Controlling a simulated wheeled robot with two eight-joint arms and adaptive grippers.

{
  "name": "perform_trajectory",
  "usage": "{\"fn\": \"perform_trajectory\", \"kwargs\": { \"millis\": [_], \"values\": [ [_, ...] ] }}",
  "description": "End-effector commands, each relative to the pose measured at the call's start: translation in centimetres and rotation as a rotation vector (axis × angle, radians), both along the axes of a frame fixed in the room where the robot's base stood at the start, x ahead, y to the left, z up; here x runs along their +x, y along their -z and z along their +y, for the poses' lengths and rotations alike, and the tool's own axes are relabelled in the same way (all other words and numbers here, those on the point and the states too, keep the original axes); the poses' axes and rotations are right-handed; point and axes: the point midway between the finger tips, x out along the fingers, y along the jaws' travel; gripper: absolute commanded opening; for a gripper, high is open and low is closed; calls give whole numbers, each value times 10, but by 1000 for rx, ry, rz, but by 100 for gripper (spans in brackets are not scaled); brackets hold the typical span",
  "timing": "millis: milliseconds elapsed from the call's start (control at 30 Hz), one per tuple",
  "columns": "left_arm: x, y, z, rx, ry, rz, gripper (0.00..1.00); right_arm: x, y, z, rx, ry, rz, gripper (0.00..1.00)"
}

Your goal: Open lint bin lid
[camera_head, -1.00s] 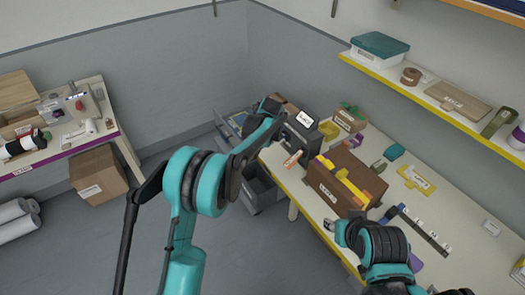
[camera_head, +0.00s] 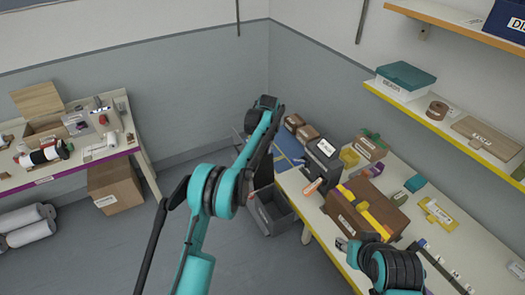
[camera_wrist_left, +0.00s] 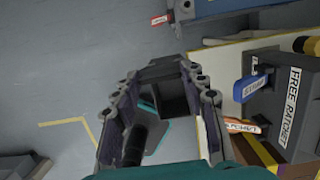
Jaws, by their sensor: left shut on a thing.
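A grey bin (camera_head: 270,211) with a pale label on its front stands on the floor by the left end of the workbench. Its dark inside shows from above, and I cannot make out a separate lid. My left arm reaches over that end of the bench in the head view, where its gripper is hidden. My right gripper (camera_head: 343,244) is low over the front edge of the bench, too small to tell whether open.
A black device (camera_head: 322,158) with an orange lever (camera_head: 313,187) stands close right of my left arm. Its blue lever (camera_wrist_left: 253,88) shows in the left wrist view. A brown box (camera_head: 375,214) sits nearer.

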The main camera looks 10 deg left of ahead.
Motion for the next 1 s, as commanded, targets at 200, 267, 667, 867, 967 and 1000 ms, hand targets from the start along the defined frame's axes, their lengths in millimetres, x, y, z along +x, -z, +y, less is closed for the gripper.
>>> {"fn": "perform_trajectory", "kwargs": {
  "millis": [200, 267, 667, 867, 967, 1000],
  "values": [
    [1, 0, 1, 3, -1, -4, 0, 0, 0, 0, 0, 0, 0, 40],
    [1, 0, 1, 3, -1, -4, 0, 0, 0, 0, 0, 0, 0, 40],
    [0, -1, 1, 1, -1, -2, 64, 0, 0, 0, 0, 0, 0, 40],
    [-2, -18, -1, 1, 0, -2, 64, 0, 0, 0, 0, 0, 0, 40],
    [-5, -38, -3, 1, 0, -2, 64, 0, 0, 0, 0, 0, 0, 40],
    [-6, -47, -4, 1, 0, -2, 64, 0, 0, 0, 0, 0, 0, 40]
  ]
}}
